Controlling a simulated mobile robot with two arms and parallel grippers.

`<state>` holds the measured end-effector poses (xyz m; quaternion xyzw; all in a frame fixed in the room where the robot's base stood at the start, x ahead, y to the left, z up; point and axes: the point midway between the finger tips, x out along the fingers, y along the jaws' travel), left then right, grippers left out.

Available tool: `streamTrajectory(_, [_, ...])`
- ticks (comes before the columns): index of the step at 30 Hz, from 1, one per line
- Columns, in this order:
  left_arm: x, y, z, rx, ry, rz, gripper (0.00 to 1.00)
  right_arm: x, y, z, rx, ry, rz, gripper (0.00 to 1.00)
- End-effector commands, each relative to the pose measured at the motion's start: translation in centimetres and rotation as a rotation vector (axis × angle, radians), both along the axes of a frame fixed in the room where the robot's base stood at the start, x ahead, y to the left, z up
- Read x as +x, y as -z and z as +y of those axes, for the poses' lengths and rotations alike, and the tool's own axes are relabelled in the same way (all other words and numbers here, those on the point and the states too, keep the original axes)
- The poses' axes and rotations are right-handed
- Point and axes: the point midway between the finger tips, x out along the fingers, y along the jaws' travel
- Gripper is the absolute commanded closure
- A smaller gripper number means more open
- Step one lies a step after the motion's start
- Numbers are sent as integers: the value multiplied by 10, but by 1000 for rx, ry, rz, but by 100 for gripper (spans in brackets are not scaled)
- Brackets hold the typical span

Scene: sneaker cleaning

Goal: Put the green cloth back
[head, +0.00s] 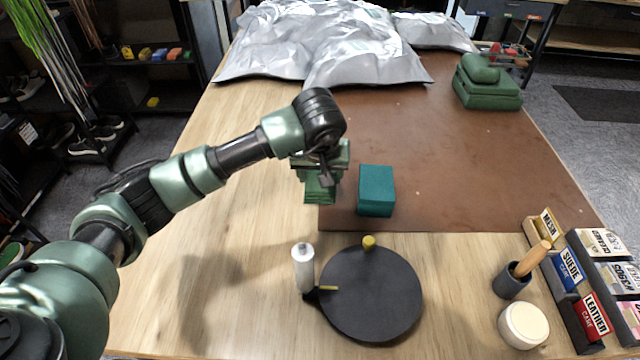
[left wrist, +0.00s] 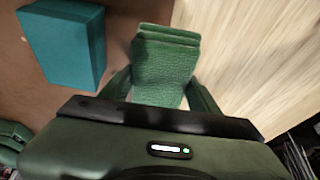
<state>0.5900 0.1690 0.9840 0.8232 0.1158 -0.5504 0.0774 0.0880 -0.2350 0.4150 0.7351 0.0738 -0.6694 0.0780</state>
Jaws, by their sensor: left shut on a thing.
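My left gripper (head: 320,178) is above the table, near the left edge of the brown mat. It is shut on a folded green cloth (head: 318,192), which hangs below the fingers. The left wrist view also shows the green cloth (left wrist: 165,65) between my left fingers (left wrist: 160,90). A stack of folded green cloths (head: 487,95) lies at the far right of the mat, with a rounded green piece on top. My right gripper is not in view.
A teal block (head: 376,190) stands on the brown mat (head: 440,150), just right of my left gripper. A dark round disc (head: 371,295), a white bottle (head: 303,267), a white jar (head: 523,325) and labelled boxes (head: 593,315) are nearer. Silver sheeting (head: 320,45) covers the back.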

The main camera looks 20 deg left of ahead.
Motion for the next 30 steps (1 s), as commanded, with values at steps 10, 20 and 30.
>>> streamTrajectory(10, [-1,33,-1,-1,-1,3,71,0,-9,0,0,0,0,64])
streamTrajectory(20, [0,46,0,-1,0,-1,71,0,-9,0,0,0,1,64])
streamTrajectory(30, [0,49,0,0,0,-1,17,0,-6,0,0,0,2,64])
